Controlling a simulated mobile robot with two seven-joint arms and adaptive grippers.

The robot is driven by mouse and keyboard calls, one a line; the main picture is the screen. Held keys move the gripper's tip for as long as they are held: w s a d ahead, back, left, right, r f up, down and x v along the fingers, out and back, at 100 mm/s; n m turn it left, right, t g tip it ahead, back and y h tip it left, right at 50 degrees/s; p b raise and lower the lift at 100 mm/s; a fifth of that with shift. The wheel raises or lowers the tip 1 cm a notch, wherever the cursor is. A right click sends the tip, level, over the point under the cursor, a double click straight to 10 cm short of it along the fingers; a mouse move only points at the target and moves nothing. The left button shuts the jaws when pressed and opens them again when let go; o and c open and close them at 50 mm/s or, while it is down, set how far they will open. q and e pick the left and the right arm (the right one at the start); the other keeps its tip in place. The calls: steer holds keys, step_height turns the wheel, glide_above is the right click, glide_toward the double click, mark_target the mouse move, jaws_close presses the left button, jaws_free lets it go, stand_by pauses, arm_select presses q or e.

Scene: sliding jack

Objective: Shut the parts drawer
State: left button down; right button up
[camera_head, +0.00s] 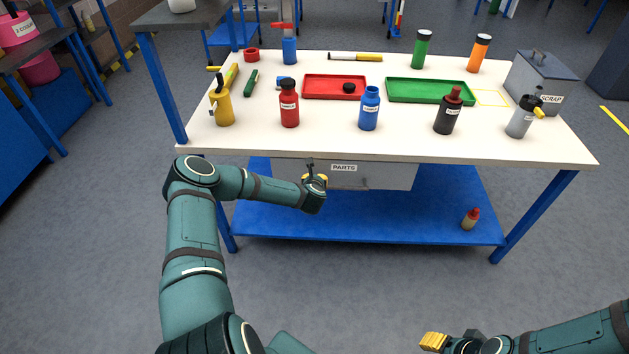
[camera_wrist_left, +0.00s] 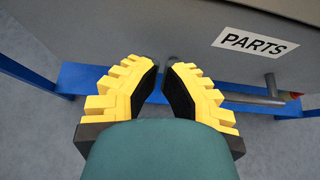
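The grey parts drawer (camera_head: 390,176) hangs under the front edge of the workbench, with a white PARTS label on its front (camera_wrist_left: 230,18). No inside of the drawer shows, and I cannot tell how far it is out. A grey bar handle (camera_wrist_left: 255,100) stands off the front below the label in the left wrist view. My left gripper (camera_head: 318,180) is in front of the drawer's left part. In the left wrist view its fingertips (camera_wrist_left: 160,60) are apart, with nothing between them, left of the handle. My right gripper (camera_head: 433,342) is low at the bottom right, far from the drawer.
The white workbench top (camera_head: 330,145) carries bottles, a red tray (camera_head: 320,87), a green tray (camera_head: 430,98) and a scrap bin (camera_head: 541,80). A blue lower shelf (camera_head: 350,220) holds a small red-capped bottle (camera_head: 470,219). The floor in front is clear.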

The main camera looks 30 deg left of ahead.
arm_select(q)
steer(key=p+v, duration=0.2)
steer(key=v, duration=0.8)
steer(key=shift+s, duration=0.25)
steer(key=shift+d, duration=0.15)
steer(key=s+d+f+m+g+h, duration=0.1)
steer(key=s+d+m+h, duration=0.25)
steer(key=d+m, duration=0.7)
steer(key=s+d+m+h, duration=0.2)
steer(key=d+m+h, duration=0.3)
steer(key=d+m, duration=0.5)
steer(key=s+d+m+g+h, duration=0.1)
steer(key=s+d+m+g, duration=0.2)
steer(key=s+m, duration=0.6)
steer(key=s+d+r+m+g, duration=0.1)
steer(key=s+d+m+g, duration=0.3)
steer(key=s+m, duration=0.4)
steer(key=d+m, duration=0.1)
steer(key=m, duration=0.2)
steer(key=shift+s+d+g+h, duration=0.25)
steer(key=shift+s+g+h, duration=0.05)
steer(key=shift+s+h, duration=0.1)
